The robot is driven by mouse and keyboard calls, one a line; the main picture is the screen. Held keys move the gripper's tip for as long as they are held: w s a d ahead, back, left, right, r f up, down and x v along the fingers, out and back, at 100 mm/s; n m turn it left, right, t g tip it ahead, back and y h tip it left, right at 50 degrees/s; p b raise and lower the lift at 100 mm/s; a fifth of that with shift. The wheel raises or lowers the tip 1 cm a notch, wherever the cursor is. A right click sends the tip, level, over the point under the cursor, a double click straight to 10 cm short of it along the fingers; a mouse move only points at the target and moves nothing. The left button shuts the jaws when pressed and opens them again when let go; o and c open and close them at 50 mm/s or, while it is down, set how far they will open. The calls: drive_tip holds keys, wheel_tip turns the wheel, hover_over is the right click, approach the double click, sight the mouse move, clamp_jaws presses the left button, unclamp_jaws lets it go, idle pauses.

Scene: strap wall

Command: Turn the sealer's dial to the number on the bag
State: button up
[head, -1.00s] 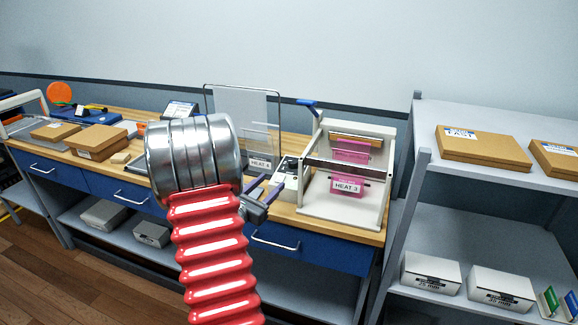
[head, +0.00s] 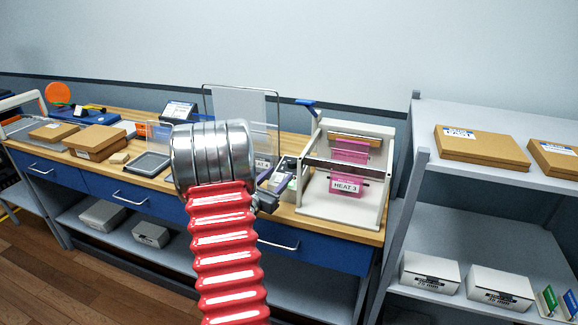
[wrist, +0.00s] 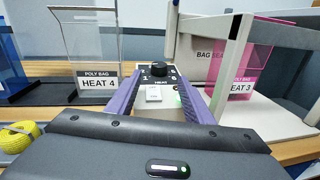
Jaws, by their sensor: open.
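The sealer (head: 385,190) is a cream frame on the bench, with a pink bag (head: 346,186) labelled HEAT 3 hanging in it. The bag also shows in the wrist view (wrist: 250,70). The sealer's black dial (wrist: 159,69) stands on a pale control box marked HEAT, left of the frame. The dial's setting is too small to read. My gripper (wrist: 160,86) is open and empty, its purple fingers on either side of the control box as seen from the wrist, with the dial beyond and between the tips. In the head view my gripper (head: 278,184) is partly hidden by my arm.
A clear bag stand labelled HEAT 4 (wrist: 97,80) stands left of the control box. A yellow roll (wrist: 18,137) lies at the left edge. Cardboard boxes (head: 95,139) lie on the bench at left. A grey shelf (head: 500,115) stands at right.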

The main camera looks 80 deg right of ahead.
sight(290, 164)
drive_tip(key=x, duration=0.8)
drive_tip(key=shift+d, duration=0.15)
drive_tip(key=shift+c, duration=0.6)
drive_tip(key=c, duration=0.9)
